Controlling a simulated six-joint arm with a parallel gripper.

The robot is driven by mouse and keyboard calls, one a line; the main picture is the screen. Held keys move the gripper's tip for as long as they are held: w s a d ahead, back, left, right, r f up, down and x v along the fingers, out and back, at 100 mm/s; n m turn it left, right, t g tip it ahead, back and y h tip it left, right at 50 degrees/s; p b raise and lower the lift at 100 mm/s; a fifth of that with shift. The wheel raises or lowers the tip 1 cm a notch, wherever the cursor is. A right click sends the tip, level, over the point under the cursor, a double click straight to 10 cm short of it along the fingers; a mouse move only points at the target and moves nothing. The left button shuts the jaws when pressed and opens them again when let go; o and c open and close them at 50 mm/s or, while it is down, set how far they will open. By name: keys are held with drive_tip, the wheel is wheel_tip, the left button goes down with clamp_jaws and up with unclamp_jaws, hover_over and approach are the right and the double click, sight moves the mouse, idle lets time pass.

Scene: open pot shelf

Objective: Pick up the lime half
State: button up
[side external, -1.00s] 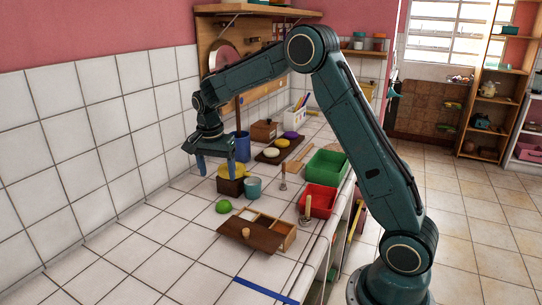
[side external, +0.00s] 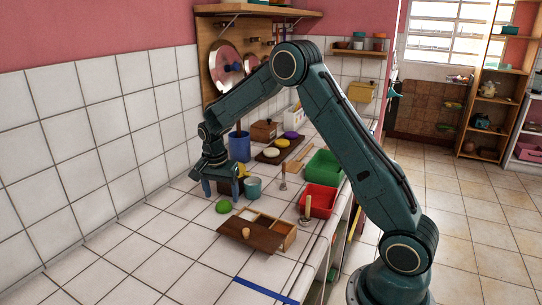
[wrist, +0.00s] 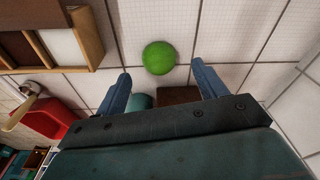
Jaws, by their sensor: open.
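The lime half (side external: 223,206) is a small green dome on the white tiled counter, left of the wooden box. In the wrist view the lime half (wrist: 159,58) lies ahead of the fingertips, roughly centred between their lines. My gripper (side external: 222,194) is open and empty, just above and behind the lime half in the side view. In the wrist view my gripper (wrist: 161,80) shows two blue fingers spread apart, with the lime half apart from both.
A divided wooden box (side external: 257,231) stands in front and to the right of the lime half. A teal cup (side external: 253,187) and a dark brown block (wrist: 178,95) are close behind. A red bin (side external: 319,201) is further right. Bare tile lies left of the lime half.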

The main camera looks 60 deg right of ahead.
sight(223, 201)
drive_tip(key=shift+d+f, duration=0.2)
drive_tip(key=shift+f, duration=1.55)
drive_tip(key=c, duration=1)
